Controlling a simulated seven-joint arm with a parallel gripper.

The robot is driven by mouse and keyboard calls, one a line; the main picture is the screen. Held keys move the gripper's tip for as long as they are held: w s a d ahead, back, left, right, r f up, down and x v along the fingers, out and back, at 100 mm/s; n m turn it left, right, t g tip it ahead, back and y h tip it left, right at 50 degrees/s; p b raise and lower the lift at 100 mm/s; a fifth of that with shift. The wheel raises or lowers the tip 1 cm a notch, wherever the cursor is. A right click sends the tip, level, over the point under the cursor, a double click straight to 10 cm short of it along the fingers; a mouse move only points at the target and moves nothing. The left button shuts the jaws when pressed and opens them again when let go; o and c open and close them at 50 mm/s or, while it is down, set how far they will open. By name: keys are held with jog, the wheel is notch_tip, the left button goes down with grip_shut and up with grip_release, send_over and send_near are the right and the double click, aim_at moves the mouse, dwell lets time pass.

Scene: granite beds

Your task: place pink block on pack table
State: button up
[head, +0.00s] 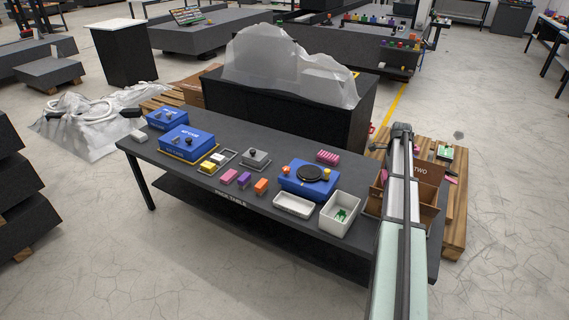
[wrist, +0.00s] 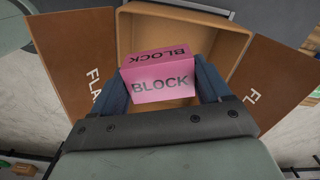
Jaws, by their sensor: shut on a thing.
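In the wrist view my gripper (wrist: 157,75) is shut on a pink block (wrist: 160,83) marked "BLOCK". The blue-grey fingers press on its two sides. The block is over or inside the mouth of an open cardboard box; its exact height there is unclear. Another small pink block (head: 228,176) lies near the table's front edge.
The cardboard box (head: 429,194) stands by the table's right end with its flaps spread. Beside it are a white bin (head: 341,227), a shallow white tray (head: 294,205) and a blue case (head: 308,187). Purple (head: 244,180) and orange (head: 261,186) blocks lie near the front. The left front surface has bare room.

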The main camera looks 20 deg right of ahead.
jog(key=a+r+n, duration=0.6)
jog(key=a+r, duration=0.1)
jog(key=a, duration=0.6)
jog(key=a+r+n, duration=0.5)
jog(key=a+r, duration=0.1)
jog(key=a, duration=0.7)
jog(key=a+r+n, duration=0.6)
jog(key=a+r, duration=0.1)
jog(key=a, duration=0.6)
jog(key=m, duration=2.1)
send_over(353, 185)
notch_tip(353, 185, down, 25)
jog(key=shift+f, duration=0.1)
jog(key=shift+f, duration=4.9)
jog(key=shift+f, duration=0.1)
